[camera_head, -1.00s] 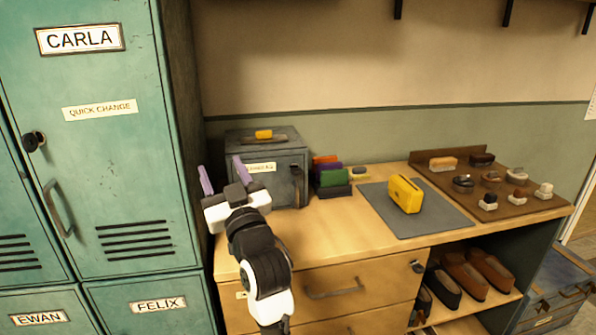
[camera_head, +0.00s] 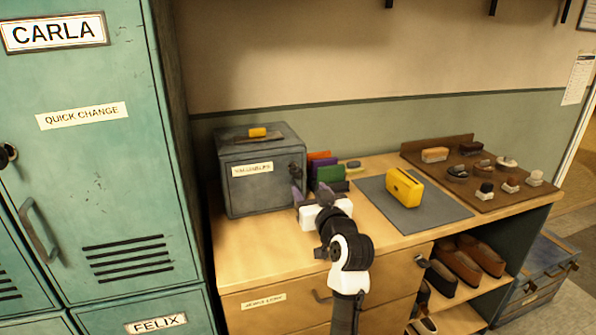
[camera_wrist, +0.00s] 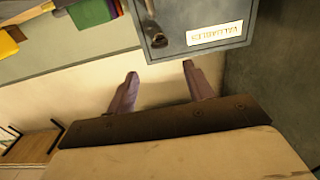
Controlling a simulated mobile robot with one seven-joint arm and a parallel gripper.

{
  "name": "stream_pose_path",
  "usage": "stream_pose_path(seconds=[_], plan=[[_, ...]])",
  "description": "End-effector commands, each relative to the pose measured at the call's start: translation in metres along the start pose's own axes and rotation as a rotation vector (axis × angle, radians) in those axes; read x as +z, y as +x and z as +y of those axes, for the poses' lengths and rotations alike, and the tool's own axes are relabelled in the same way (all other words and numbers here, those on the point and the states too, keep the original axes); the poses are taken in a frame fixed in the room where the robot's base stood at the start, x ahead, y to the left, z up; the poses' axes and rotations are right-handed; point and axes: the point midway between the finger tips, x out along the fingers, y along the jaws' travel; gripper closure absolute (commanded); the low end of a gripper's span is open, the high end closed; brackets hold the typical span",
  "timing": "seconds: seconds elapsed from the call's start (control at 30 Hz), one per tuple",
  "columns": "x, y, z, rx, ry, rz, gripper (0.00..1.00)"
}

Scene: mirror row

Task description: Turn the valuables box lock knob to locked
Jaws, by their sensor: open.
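The valuables box (camera_head: 235,196) is a dark grey metal box with a "VALUABLES" label, standing at the counter's left end. Its dark lock knob (camera_head: 295,169) is on the front, right of the label. In the wrist view the box front is upside down, with the knob (camera_wrist: 157,35) left of the label. My gripper (camera_head: 309,193) is open and empty, in front of the box near its right edge and a little below the knob. In the wrist view its two purple fingers (camera_wrist: 160,74) point toward the box, with the knob ahead between them, apart from them.
A yellow block (camera_head: 258,132) lies on top of the box. Coloured upright items (camera_head: 328,172) stand close to its right. A yellow object (camera_head: 404,188) sits on a grey mat (camera_head: 372,193). Green lockers (camera_head: 90,200) stand close on the left. The counter front is clear.

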Motion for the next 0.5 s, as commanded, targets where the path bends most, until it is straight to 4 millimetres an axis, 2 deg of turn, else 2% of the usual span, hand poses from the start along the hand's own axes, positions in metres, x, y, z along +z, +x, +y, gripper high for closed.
stream_pose_path(seconds=[0.1, 0.3, 0.5], plan=[[-0.004, 0.028, -0.001, -0.003, 0.0, -0.002, 0.48], [-0.003, 0.068, -0.001, -0.002, 0.0, -0.002, 0.48], [-0.002, 0.092, -0.001, -0.001, 0.0, -0.001, 0.48]])
